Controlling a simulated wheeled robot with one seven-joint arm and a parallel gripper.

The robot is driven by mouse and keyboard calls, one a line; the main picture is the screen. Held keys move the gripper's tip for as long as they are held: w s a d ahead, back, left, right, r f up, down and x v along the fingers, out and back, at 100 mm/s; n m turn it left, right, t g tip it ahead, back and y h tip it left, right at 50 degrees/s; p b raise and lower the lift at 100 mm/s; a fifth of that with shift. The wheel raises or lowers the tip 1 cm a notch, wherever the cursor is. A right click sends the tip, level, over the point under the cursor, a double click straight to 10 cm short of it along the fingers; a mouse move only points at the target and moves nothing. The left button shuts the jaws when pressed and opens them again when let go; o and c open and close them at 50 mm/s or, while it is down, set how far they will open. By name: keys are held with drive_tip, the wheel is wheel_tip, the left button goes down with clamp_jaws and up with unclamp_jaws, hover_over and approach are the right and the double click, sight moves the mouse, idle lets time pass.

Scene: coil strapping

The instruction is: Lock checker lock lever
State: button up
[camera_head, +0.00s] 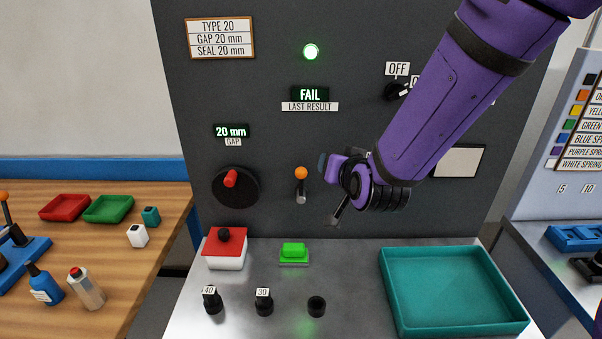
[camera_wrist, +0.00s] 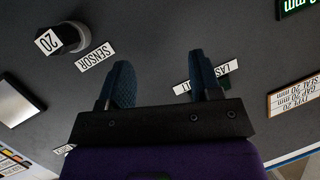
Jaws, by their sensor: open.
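The lock lever (camera_head: 301,184) has an orange ball on top and a pale shaft. It stands upright on the dark panel, in the middle of the head view. My gripper (camera_head: 331,190) is just right of the lever in that view, apart from it. In the wrist view its two dark blue fingers (camera_wrist: 163,82) are spread wide with nothing between them but grey panel. I cannot make out the lever in the wrist view. The checker's display (camera_head: 310,94) reads FAIL, and a round lamp (camera_head: 311,51) above it glows pale green.
A red-handled gap dial (camera_head: 233,183) is left of the lever. Below are a red-topped box (camera_head: 225,247), a green button (camera_head: 294,252) and a teal tray (camera_head: 457,325). The wrist view shows a black cylinder marked 20 (camera_wrist: 66,42) beside a SENSOR label (camera_wrist: 95,56).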

sight(302, 175)
drive_tip(key=s+a+f+t, duration=0.2)
drive_tip(key=a+f+t, duration=0.2)
drive_tip(key=a+f, duration=0.25)
drive_tip(key=shift+n, duration=0.4)
drive_tip(key=w, duration=0.7)
drive_tip(key=w+a, duration=0.1)
drive_tip(key=w, duration=0.2)
drive_tip(key=shift+w+f, duration=0.15)
drive_tip(key=shift+w, duration=0.1)
drive_tip(key=shift+a, duration=0.1)
clamp_jaws()
